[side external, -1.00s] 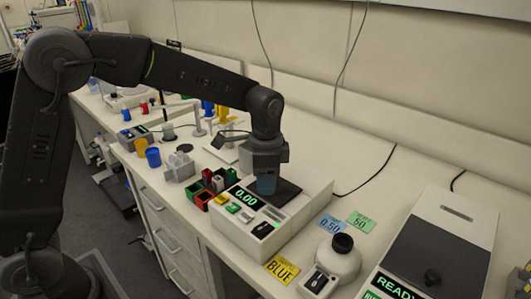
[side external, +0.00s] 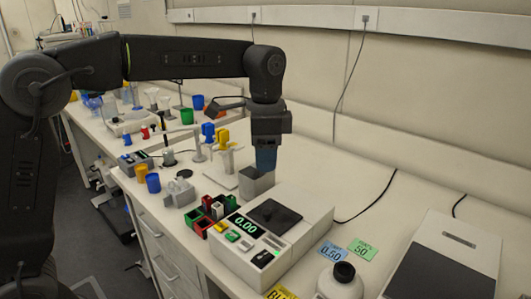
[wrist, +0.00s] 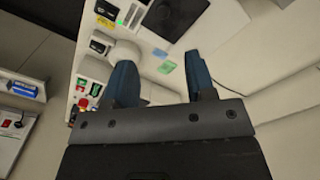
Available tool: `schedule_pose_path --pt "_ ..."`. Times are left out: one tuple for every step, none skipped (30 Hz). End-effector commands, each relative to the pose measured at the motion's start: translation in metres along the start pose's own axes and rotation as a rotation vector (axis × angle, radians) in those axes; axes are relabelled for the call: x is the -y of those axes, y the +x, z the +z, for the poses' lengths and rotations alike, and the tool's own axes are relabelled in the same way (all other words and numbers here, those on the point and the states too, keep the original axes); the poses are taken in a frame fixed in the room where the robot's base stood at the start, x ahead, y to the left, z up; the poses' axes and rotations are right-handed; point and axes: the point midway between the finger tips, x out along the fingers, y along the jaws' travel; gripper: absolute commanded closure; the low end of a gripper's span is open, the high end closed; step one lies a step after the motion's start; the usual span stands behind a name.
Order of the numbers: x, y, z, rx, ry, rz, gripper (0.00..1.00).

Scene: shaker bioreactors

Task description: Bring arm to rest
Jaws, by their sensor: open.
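My gripper (side external: 265,160) hangs pointing down in the side view, with blue fingers above the back of the white balance (side external: 225,260). A grey box-shaped container (side external: 256,184) shows just below the fingertips; I cannot tell whether they touch it. In the wrist view my gripper (wrist: 162,78) has its two blue fingers spread apart, with nothing between them. My forearm is raised and roughly level across the upper part of the side view.
The balance has a dark pan (side external: 274,214) and reads 0.00. Colored blocks (side external: 215,210) sit at its left. A white bottle (side external: 340,284) and a dark-topped machine (side external: 440,270) stand at the right. Cups and stands crowd the bench behind. The air above is clear.

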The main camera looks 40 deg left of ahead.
Motion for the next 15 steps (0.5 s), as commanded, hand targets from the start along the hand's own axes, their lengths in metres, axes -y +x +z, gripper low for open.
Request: schedule_pose_path --pt "0.000 0.000 0.000 0.000 0.000 0.000 0.50" --pt "0.000 0.000 0.000 0.000 0.000 0.000 0.50" --pt "0.000 -0.001 0.001 -0.002 -0.004 -0.002 0.50" --pt "-0.001 -0.001 0.003 -0.005 -0.009 -0.004 0.50" --pt "-0.002 -0.003 0.005 -0.010 -0.017 -0.007 0.50" --pt "-0.004 -0.006 0.011 -0.018 -0.033 -0.013 0.50" --pt "-0.005 -0.008 0.016 -0.028 -0.050 -0.019 0.50" --pt "-0.007 -0.011 0.022 -0.040 -0.071 -0.027 0.50" --pt "-0.011 -0.014 0.033 -0.058 -0.105 -0.039 0.50" --pt "-0.015 -0.017 0.042 -0.073 -0.133 -0.049 0.50" --pt "-0.019 -0.019 0.051 -0.091 -0.164 -0.060 0.50" --pt "-0.025 -0.021 0.065 -0.116 -0.208 -0.073 0.50" --pt "-0.029 -0.022 0.075 -0.135 -0.243 -0.084 0.50" --pt "-0.034 -0.022 0.085 -0.154 -0.277 -0.093 0.50" --pt "-0.041 -0.022 0.098 -0.180 -0.322 -0.106 0.50"
